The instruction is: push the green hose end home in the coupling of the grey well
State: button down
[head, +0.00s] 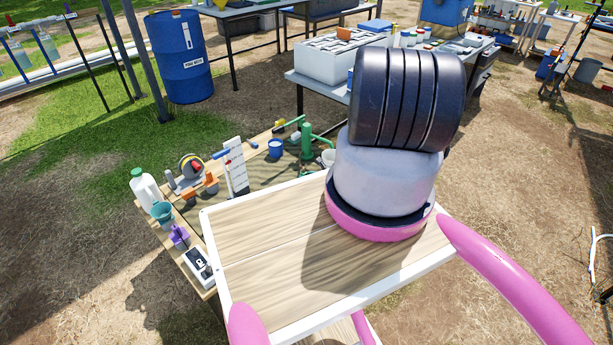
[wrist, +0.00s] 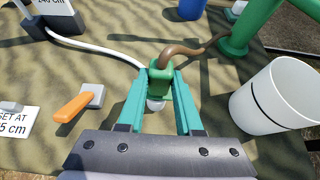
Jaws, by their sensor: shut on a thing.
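In the wrist view my gripper (wrist: 158,78) is shut on the green hose end (wrist: 158,88), with one teal finger on each side of it. A brown hose (wrist: 190,50) curves from its top towards a green upright pipe (wrist: 238,38). A pale round piece (wrist: 157,104) shows just below the green end, between the fingers. I cannot tell whether it is the coupling, or how far the green end sits in it. The grey well is not clearly identifiable. In the head view my gripper is hidden.
A white bucket (wrist: 278,95) stands right of my gripper. An orange handle (wrist: 74,106) on a grey block lies to the left, by a printed card (wrist: 14,125). A white hose (wrist: 100,42) runs in from the left. A blue container (head: 275,148) stands behind on the bench.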

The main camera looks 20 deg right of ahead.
jog(key=shift+f, duration=0.15)
jog(key=c, duration=0.5)
grip_release()
jog(key=v, duration=1.1)
jog(key=shift+w, duration=0.1)
